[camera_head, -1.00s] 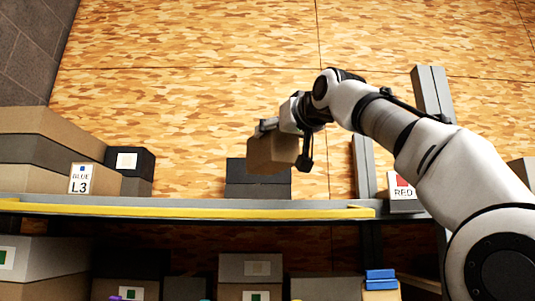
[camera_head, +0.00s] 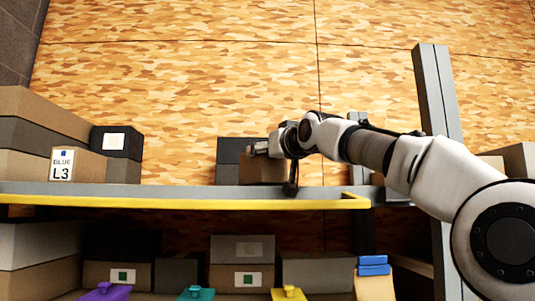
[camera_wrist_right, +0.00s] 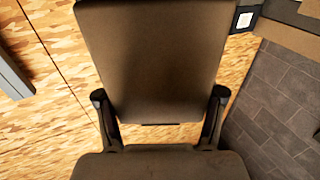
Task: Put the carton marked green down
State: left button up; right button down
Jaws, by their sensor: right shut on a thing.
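A plain brown carton (camera_head: 262,171) is in my right gripper (camera_head: 272,169) at the upper shelf, in front of a stack of dark boxes. Its lower edge appears level with the shelf's edge; whether it touches the shelf I cannot tell. In the right wrist view the brown carton (camera_wrist_right: 152,60) fills the space between the two dark fingers of the gripper (camera_wrist_right: 160,115). No green mark shows on its visible faces. My left gripper is not in view.
The upper shelf (camera_head: 170,190) has a yellow front edge. Brown and grey boxes with a BLUE L3 sign (camera_head: 62,163) stand at its left. Dark boxes (camera_head: 228,160) stand behind the carton. A grey post (camera_head: 437,120) rises at right. Cartons with green marks (camera_head: 235,279) sit below.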

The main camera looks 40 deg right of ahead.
jog(key=shift+s+a+f+b, duration=0.15)
jog(key=shift+s+a+b, duration=0.15)
jog(key=shift+a, duration=0.05)
jog(key=shift+c, duration=0.5)
grip_release()
jog(key=shift+w+d+f, duration=0.2)
jog(key=shift+s+a+r, duration=0.1)
jog(key=shift+s, duration=0.05)
jog(key=shift+r, duration=0.15)
